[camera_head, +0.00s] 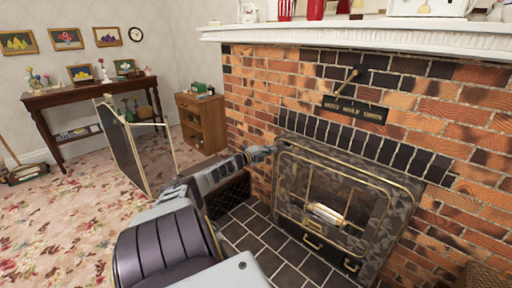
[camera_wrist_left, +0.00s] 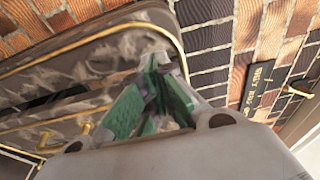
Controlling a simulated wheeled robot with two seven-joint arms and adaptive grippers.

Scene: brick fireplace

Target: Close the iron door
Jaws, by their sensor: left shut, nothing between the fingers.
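The iron door (camera_head: 345,190) is the marbled dark panel with brass trim and a glazed middle, set in the brick fireplace. It looks near flush with the surround; I cannot tell whether a gap is left. My left gripper (camera_head: 264,152) is at its upper left corner, with my arm reaching in from lower left. In the left wrist view the green-padded fingers (camera_wrist_left: 152,100) are together and empty, in front of the door's marbled edge (camera_wrist_left: 95,62) and brass trim. I cannot tell whether they touch it. My right gripper is in neither view.
A brass-edged folding screen (camera_head: 125,150) stands on the carpet to the left. A dark tiled hearth (camera_head: 262,240) lies before the fireplace. A white mantel (camera_head: 350,32) juts out above. A sign plate with a hook (camera_head: 354,108) is on the bricks.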

